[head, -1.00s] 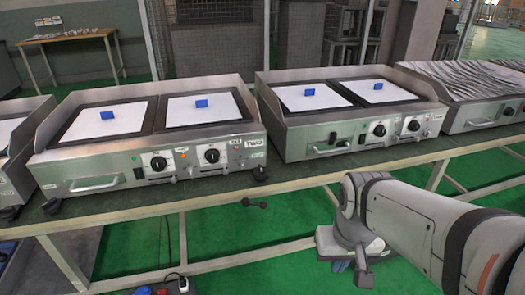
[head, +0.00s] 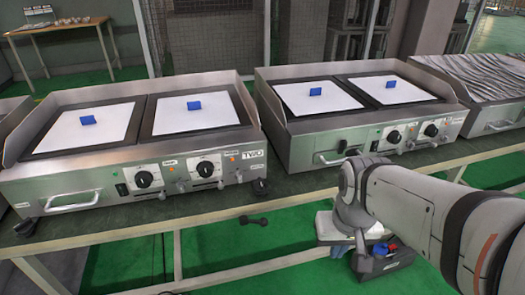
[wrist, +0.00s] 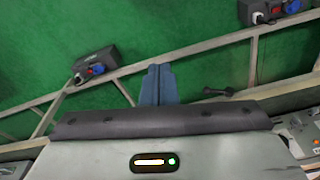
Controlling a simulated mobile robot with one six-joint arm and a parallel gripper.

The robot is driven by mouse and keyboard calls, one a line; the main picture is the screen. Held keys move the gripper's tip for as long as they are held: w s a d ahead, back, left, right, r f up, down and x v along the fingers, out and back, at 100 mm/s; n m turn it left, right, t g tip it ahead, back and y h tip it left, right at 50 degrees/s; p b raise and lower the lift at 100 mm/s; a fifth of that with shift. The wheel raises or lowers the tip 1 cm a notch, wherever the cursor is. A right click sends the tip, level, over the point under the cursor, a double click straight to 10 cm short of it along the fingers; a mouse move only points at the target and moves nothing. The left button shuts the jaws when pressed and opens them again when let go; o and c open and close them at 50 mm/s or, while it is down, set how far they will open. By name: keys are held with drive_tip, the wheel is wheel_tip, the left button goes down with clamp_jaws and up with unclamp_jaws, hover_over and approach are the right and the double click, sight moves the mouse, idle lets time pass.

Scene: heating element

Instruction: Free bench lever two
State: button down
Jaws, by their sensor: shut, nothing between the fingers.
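The unit marked TWO (head: 205,160) stands on the bench, with knobs and small levers on its front. A dark lever with knobbed ends (head: 254,220) shows below the bench's front edge under this unit. A similar dark lever also shows in the wrist view (wrist: 217,92), right of my fingers. I cannot tell if it is locked or free. My gripper (wrist: 158,72) is shut and empty, its blue-grey fingers side by side, apart from the lever in the picture. In the head view my arm covers most of the gripper, right of the lever.
A second griddle unit (head: 350,152) stands to the right on the bench (head: 170,212). White plates with blue blocks lie on both units. Socket boxes (wrist: 95,65) show over the green floor (head: 130,262) in the wrist view. Bench frame bars cross below the edge.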

drive_tip(key=w+a+f+n+t+y, duration=0.1)
drive_tip(key=w+a, duration=0.2)
drive_tip(key=w, duration=0.2)
drive_tip(key=w+a+f+y, duration=0.1)
drive_tip(key=w+a+f, duration=0.1)
drive_tip(key=w, duration=0.4)
drive_tip(key=n+t+b, duration=0.1)
drive_tip(key=b, duration=0.1)
approach(260, 221)
drive_tip(key=shift+n+y, duration=0.3)
drive_tip(key=f+b, duration=0.1)
drive_tip(key=w+f+b, duration=0.1)
drive_tip(key=f, duration=0.1)
drive_tip(key=w+f+b, duration=0.1)
drive_tip(key=shift+f, duration=0.3)
drive_tip(key=shift+a+f+b, duration=0.45)
drive_tip(key=shift+f, duration=0.25)
drive_tip(key=shift+w+a+f+b, duration=0.1)
drive_tip(key=shift+a+f+b, duration=0.05)
drive_tip(key=shift+f+b, duration=0.7)
drive_tip(key=shift+r, duration=0.35)
